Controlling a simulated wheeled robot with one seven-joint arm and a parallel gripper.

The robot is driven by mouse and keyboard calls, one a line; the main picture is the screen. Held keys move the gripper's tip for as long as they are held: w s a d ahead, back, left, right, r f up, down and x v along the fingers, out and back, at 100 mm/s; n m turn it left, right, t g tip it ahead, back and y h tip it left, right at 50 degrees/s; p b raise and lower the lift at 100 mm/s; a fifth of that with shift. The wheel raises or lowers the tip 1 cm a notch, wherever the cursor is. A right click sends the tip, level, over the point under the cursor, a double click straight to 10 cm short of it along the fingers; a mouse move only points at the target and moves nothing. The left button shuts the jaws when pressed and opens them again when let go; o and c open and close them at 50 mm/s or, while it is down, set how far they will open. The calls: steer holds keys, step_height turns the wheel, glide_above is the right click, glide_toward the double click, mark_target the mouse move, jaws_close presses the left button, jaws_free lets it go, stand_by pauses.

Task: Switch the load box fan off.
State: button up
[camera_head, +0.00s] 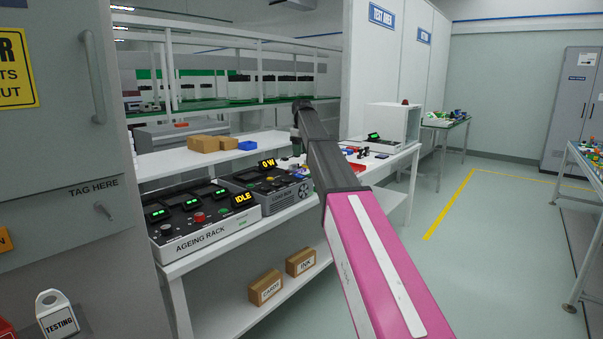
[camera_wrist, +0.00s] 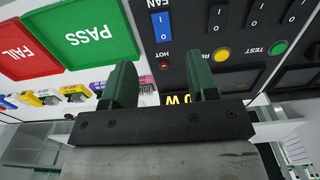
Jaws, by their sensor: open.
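The load box (camera_head: 289,195) stands on the white bench to the right of the ageing rack, with a yellow "0 W" display on its top. In the wrist view its dark panel (camera_wrist: 205,40) fills the upper right. A blue rocker switch (camera_wrist: 162,25) sits beside the "FAN" lettering at the panel's left edge; its position is hard to read. My gripper (camera_wrist: 160,82) is open, its two green fingers apart above the panel's edge, with nothing between them. In the head view my gripper (camera_head: 297,147) hangs over the bench behind the load box, partly hidden by my arm.
Near the fan switch are a red HOT lamp (camera_wrist: 165,57), a yellow button (camera_wrist: 221,53), a green TEST button (camera_wrist: 277,47) and several black rockers. Green PASS (camera_wrist: 92,32) and red FAIL (camera_wrist: 22,50) trays lie alongside. The ageing rack (camera_head: 205,238) stands left of the box.

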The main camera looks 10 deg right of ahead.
mark_target(302, 177)
step_height(302, 177, down, 10)
steer(key=shift+f, duration=0.15)
stand_by(0.3)
